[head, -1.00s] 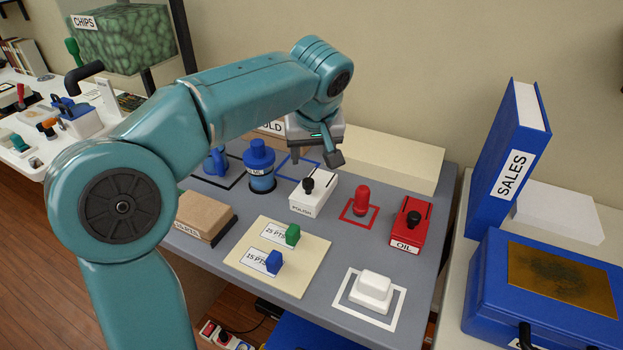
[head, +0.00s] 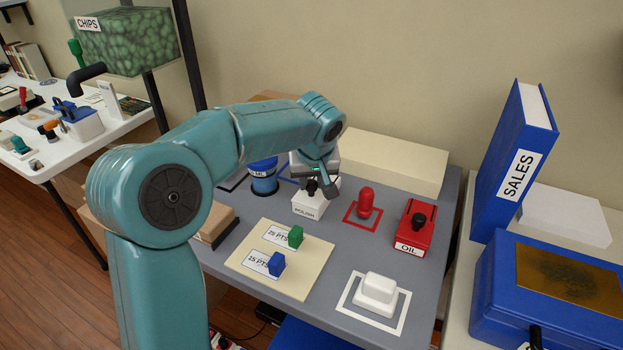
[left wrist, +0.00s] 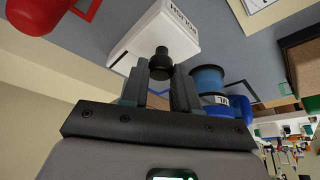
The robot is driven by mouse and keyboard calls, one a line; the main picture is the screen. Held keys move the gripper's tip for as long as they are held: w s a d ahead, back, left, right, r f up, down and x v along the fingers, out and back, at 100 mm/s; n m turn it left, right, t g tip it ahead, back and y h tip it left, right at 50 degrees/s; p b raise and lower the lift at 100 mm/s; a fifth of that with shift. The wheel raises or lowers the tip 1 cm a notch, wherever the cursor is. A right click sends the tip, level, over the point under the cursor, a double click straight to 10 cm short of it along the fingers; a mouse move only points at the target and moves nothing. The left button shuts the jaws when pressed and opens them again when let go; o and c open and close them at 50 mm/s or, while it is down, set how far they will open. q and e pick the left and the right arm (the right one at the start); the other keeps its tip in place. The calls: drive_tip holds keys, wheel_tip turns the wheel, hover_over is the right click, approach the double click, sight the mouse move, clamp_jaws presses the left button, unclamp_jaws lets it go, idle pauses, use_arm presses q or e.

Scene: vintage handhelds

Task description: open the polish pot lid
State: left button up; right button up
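The polish pot is a white box (head: 305,205) with a POLISH label and a black knob (left wrist: 160,64) on its lid. The lid sits closed on the pot. My left gripper (head: 322,186) is just above the pot in the head view, partly covering the knob. In the left wrist view my left gripper (left wrist: 160,72) has its two dark fingers apart, one on each side of the knob at their tips. I cannot tell whether the fingers touch the knob. My right gripper is in neither view.
A blue pot (head: 263,180) stands close left of the polish pot. A red peg (head: 365,202) and a red OIL box (head: 415,228) stand to the right. A cream board (head: 300,280) with green and blue blocks lies in front. A white block (head: 376,293) is at front right.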

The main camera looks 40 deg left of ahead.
use_arm(q)
clamp_jaws()
drive_tip(key=shift+w+r, duration=0.15)
drive_tip(key=shift+w, duration=0.05)
drive_tip(key=w+p, duration=0.1)
drive_tip(key=w+a+p, duration=0.1)
drive_tip(key=w, duration=0.1)
drive_tip(key=w+p, duration=0.2)
drive_tip(key=shift+w+a, duration=0.2)
drive_tip(key=shift+a, duration=0.2)
drive_tip(key=o, duration=0.7)
unclamp_jaws()
